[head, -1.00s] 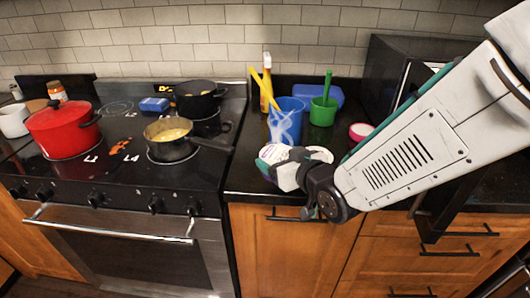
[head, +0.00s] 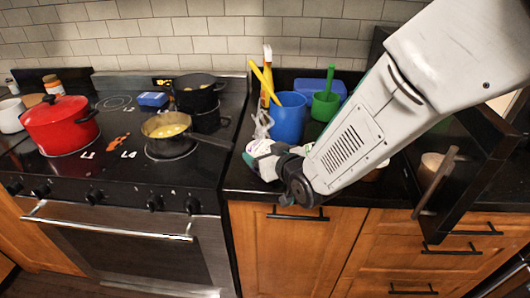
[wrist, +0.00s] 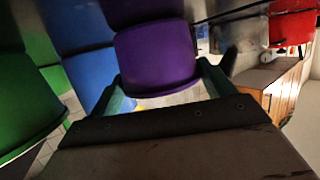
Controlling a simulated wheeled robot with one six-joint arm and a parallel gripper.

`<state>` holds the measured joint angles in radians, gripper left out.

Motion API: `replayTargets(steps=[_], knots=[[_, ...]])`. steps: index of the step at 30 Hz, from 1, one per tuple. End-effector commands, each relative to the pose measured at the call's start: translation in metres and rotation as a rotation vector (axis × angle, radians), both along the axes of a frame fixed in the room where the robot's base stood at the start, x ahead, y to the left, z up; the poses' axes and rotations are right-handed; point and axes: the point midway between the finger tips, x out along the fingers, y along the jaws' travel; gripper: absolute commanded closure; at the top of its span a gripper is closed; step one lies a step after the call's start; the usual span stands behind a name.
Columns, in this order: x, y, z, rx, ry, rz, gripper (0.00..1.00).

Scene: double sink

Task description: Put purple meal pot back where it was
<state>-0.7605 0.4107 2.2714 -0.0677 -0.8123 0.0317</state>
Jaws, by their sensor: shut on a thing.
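The purple meal pot (wrist: 155,57) sits between my gripper's teal fingers in the wrist view. My gripper (wrist: 163,82) is shut on it. In the head view my gripper (head: 262,152) is over the front left of the dark counter, near the stove's right side. Only a small pale and purple patch shows at its tip there; the rest of the pot is hidden. I cannot tell whether the pot touches the counter.
A blue cup (head: 289,117) with utensils stands just behind my gripper. A green pot (head: 325,106) and a blue container (head: 313,87) are further back. The stove at left holds a saucepan (head: 165,145) and a red pot (head: 61,125). A dark door with a handle (head: 436,182) stands at right.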

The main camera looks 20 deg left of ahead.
Motion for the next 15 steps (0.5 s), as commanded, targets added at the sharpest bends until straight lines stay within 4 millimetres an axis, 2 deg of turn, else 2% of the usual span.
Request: replayTargets(steps=[4,5,6,7,15], knots=[[-0.0006,0.0016,-0.0020,0.000,-0.001,0.002,0.57],[-0.0009,0.0015,-0.0030,0.000,0.000,0.002,0.16],[-0.0010,0.0018,-0.0025,0.001,-0.001,0.003,0.04],[-0.0012,0.0020,-0.0024,0.001,-0.001,0.003,0.00],[-0.0020,0.0030,0.0001,0.001,-0.001,0.004,0.00]])
